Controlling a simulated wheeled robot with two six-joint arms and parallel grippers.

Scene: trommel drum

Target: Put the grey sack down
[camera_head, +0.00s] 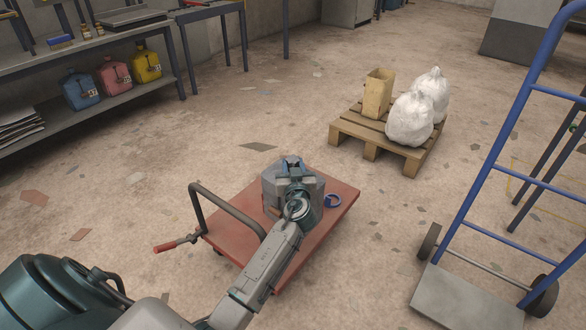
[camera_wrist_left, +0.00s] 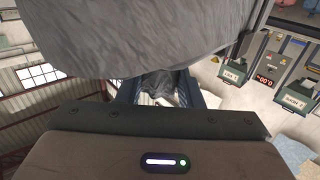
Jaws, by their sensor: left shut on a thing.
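The grey sack (camera_head: 313,190) is at the red flatbed cart (camera_head: 338,208), over its deck, partly hidden behind my left arm. I cannot tell whether it touches the deck. My left gripper (camera_head: 291,163) is at the top of the sack, shut on it. In the left wrist view, the sack (camera_wrist_left: 150,45) fills the upper middle, and a gathered part of it sits between the fingers of my left gripper (camera_wrist_left: 157,88). My right gripper is not in view.
A wooden pallet (camera_head: 372,137) behind carries two white sacks (camera_head: 410,120) and a tan container (camera_head: 377,95). A blue hand truck (camera_head: 500,175) stands at right. A shelf (camera_head: 130,95) holds coloured jugs.

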